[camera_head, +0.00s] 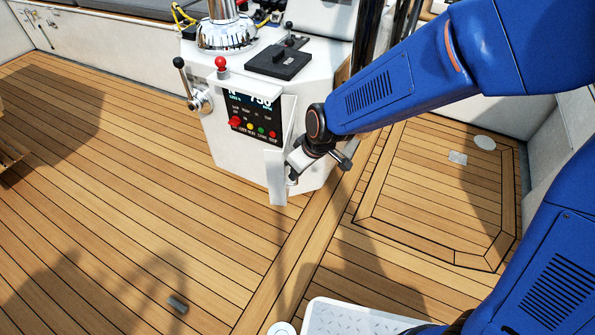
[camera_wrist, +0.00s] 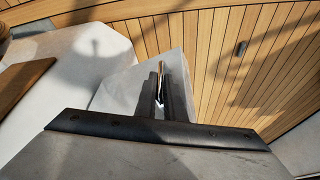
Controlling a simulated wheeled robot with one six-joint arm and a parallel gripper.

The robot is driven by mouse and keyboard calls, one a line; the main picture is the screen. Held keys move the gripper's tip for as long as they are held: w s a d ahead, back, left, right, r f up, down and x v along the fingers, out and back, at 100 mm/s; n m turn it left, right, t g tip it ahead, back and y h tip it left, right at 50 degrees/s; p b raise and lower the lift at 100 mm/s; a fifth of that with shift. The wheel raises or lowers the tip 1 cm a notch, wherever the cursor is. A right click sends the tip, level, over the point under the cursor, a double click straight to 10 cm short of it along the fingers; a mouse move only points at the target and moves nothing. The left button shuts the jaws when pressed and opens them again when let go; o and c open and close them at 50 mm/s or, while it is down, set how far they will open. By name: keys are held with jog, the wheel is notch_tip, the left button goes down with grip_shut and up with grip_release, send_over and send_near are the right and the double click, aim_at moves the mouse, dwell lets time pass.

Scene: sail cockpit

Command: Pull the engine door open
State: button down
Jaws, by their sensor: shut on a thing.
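The engine panel (camera_head: 253,118), with a lit display and coloured buttons, sits in the front of the white console. A narrow pale plate (camera_head: 277,178), which looks like the engine door, stands at the panel's lower right, beside my gripper (camera_head: 293,172). The door looks at least partly open, since the panel shows; its exact angle is hard to tell. In the wrist view my gripper (camera_wrist: 162,98) has its dark fingers closed around a slim shiny metal handle (camera_wrist: 161,72). A pale flat surface (camera_wrist: 125,88), probably the door, lies beside the fingers. The fingertips are partly hidden.
The white console (camera_head: 310,90) carries a chrome lever (camera_head: 196,100) on its left and a red-knobbed lever (camera_head: 221,66) above the panel. A floor hatch (camera_head: 435,195) lies right. A small grey object (camera_head: 177,303) lies on the otherwise open teak floor.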

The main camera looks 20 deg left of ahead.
jog(key=c, duration=2.2)
grip_release()
jog(key=shift+w+a+r, duration=0.15)
jog(key=shift+w+a, duration=0.05)
jog(key=shift+w, duration=0.15)
jog(key=shift+s+r, duration=0.1)
jog(key=v, duration=1.7)
jog(key=shift+s+d, duration=0.2)
jog(key=shift+d, duration=0.05)
jog(key=shift+d, duration=0.1)
